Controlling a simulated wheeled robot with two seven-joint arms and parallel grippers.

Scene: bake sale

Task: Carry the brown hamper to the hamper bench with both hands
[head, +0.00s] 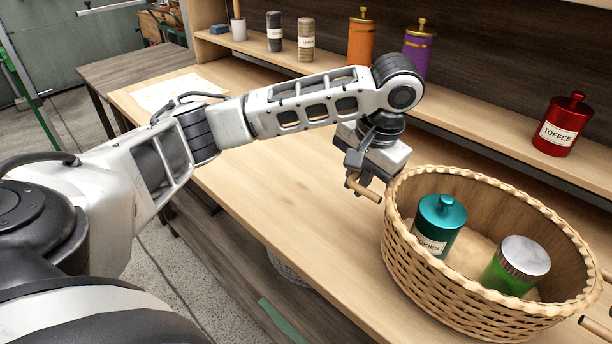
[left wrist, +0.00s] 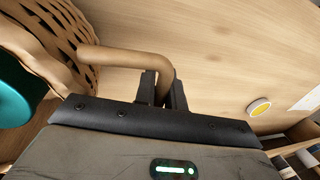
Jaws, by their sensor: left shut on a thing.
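The brown wicker hamper (head: 455,290) stands at the right of the head view, over the wooden counter. It holds a teal jar (head: 440,222) labelled in part "KIES" and a green jar with a silver lid (head: 517,264). My left gripper (head: 362,184) is shut on the hamper's left handle, which also shows in the left wrist view (left wrist: 120,58) between the fingers (left wrist: 163,90). The right handle (head: 596,328) shows at the lower right edge. My right gripper is not in view. I cannot tell whether the hamper touches the counter.
A raised shelf (head: 470,120) behind the counter (head: 270,190) holds an orange canister (head: 361,42), a purple canister (head: 418,52), a red TOFFEE canister (head: 562,128) and smaller jars. A paper sheet (head: 178,91) lies at the counter's far left. The counter left of the hamper is clear.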

